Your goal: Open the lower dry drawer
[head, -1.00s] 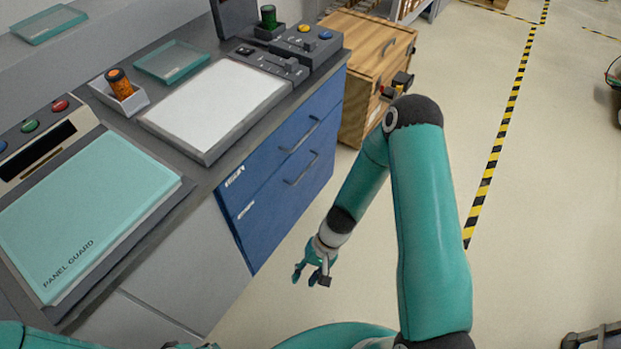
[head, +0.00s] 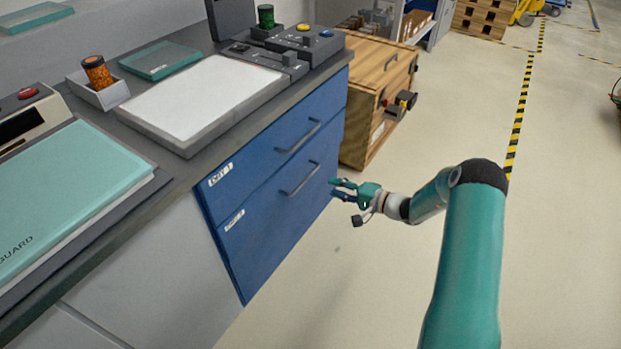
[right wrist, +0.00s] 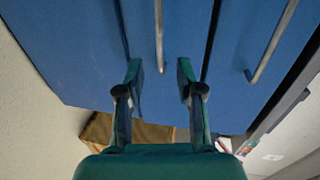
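The lower drawer (head: 268,222) is a blue front with a grey bar handle (head: 300,180), below the matching upper drawer (head: 262,158). Both are shut. The white labels are too small to read surely. My right gripper (head: 336,188) is open and empty, just right of the lower handle and apart from it in the head view. In the right wrist view the open fingers (right wrist: 159,72) point at the drawer fronts. The lower handle (right wrist: 159,38) lines up with the gap between them, and the upper handle (right wrist: 270,42) is to the right. My left gripper is out of view.
The dark worktop (head: 185,180) above the drawers carries a white panel, a control box (head: 318,45) and an orange jar (head: 97,72). A wooden crate (head: 372,100) stands just beyond the drawers. The floor (head: 390,290) in front of the drawers is clear.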

